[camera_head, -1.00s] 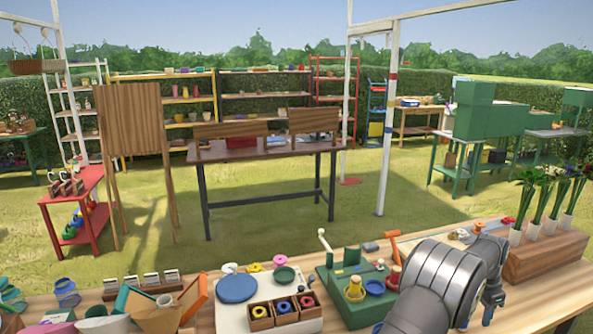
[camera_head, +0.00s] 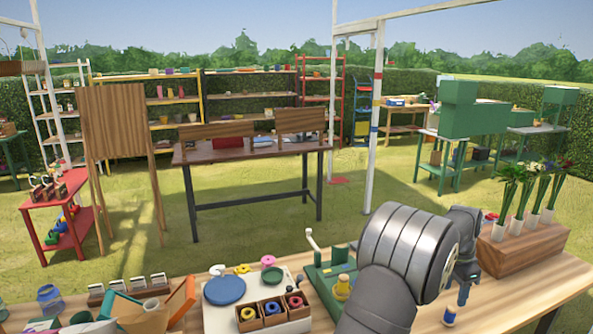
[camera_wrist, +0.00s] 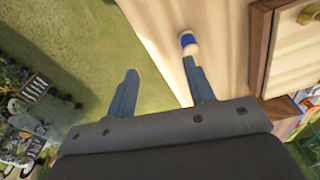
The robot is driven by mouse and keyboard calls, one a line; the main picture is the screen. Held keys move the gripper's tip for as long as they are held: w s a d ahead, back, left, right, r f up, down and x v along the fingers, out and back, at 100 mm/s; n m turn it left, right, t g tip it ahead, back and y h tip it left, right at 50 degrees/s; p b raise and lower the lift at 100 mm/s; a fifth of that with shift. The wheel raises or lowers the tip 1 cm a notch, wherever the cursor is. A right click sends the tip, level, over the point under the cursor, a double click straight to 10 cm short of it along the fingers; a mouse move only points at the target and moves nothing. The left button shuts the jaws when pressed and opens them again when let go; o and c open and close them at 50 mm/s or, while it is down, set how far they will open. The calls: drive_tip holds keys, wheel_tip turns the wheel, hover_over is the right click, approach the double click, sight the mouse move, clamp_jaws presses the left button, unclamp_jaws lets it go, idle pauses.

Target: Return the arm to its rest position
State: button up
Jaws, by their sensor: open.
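My arm rises over the front right of the wooden workbench (camera_head: 520,284) in the head view. My gripper (camera_head: 462,292) points down above the bench, partly hidden behind my own arm. In the wrist view my gripper (camera_wrist: 165,82) shows two blue-grey fingers spread apart with nothing between them. A small blue-banded, pale-ended object (camera_wrist: 188,42) is near the right finger's tip in that view. A small blue object also shows below my gripper in the head view (camera_head: 449,315). I cannot tell whether it touches a finger.
A wooden flower block (camera_head: 522,249) with several white-wrapped bunches stands right of my arm. Left of it are a green device (camera_head: 322,285), a blue disc (camera_head: 224,290) and small boxes with coloured rings (camera_head: 272,310). Grass lies beyond the bench; open air is above.

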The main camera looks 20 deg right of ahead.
drive_tip(key=w+a+r, duration=0.5)
drive_tip(key=w+a, duration=0.4)
drive_tip(key=a, duration=0.3)
drive_tip(key=w+a+f, duration=0.1)
drive_tip(key=w+f, duration=0.1)
drive_tip(key=w, duration=0.1)
drive_tip(key=w+a+f, duration=0.1)
drive_tip(key=w+f, duration=0.1)
drive_tip(key=w, duration=0.1)
drive_tip(key=w+a+f, duration=0.1)
drive_tip(key=w+f, duration=0.1)
drive_tip(key=w, duration=0.2)
drive_tip(key=shift+f, duration=0.35)
